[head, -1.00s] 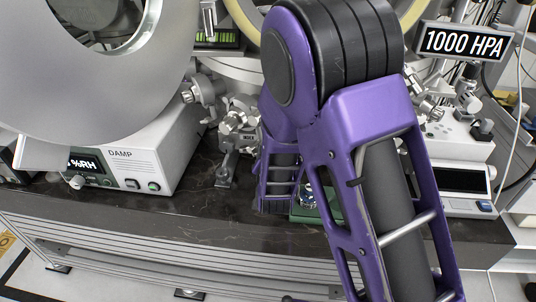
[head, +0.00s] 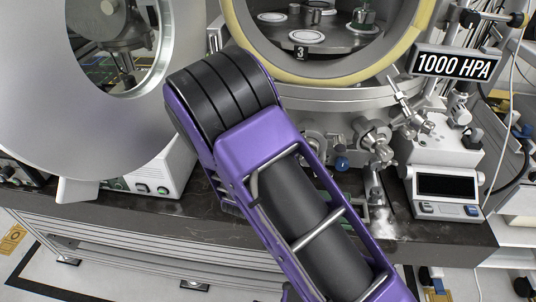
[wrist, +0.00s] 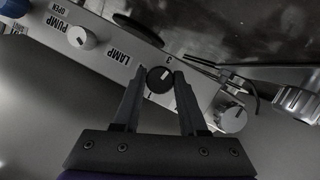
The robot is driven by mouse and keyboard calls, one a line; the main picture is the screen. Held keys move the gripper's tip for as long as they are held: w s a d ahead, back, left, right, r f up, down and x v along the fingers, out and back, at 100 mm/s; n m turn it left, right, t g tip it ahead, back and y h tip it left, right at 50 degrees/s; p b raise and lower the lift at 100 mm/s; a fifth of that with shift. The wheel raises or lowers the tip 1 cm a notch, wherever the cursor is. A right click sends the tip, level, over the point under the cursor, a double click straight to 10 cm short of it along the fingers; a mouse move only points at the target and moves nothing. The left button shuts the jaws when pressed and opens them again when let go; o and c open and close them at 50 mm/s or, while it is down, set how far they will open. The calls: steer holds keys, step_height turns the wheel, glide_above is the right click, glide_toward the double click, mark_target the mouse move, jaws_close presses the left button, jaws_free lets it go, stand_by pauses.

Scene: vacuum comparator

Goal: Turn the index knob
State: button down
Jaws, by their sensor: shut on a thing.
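In the wrist view the index knob (wrist: 160,79) is a small round dark knob with a light pointer line, on a pale panel with the marks 3 and 1 beside it. My gripper (wrist: 160,76) has one finger on each side of this knob and is shut on it. The word INDEX cannot be read in this view. In the head view my purple arm hides the gripper and the knob.
A pale PUMP knob (wrist: 82,38) and the LAMP lettering are left of my gripper; another pale knob (wrist: 231,117) is close on the right. The open chamber (head: 320,100) stands above the bench (head: 120,215), its big round door (head: 60,110) swung left.

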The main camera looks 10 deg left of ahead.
steer(key=shift+n+h+p, duration=0.4)
steer(key=shift+n+p, duration=0.15)
steer(key=shift+n, duration=0.05)
stand_by(0.3)
steer(key=shift+c, duration=2.2)
jaws_free()
steer(key=p+v, duration=0.1)
steer(key=v, duration=1.6)
steer(key=shift+s+f, duration=0.2)
steer(key=shift+w, duration=0.1)
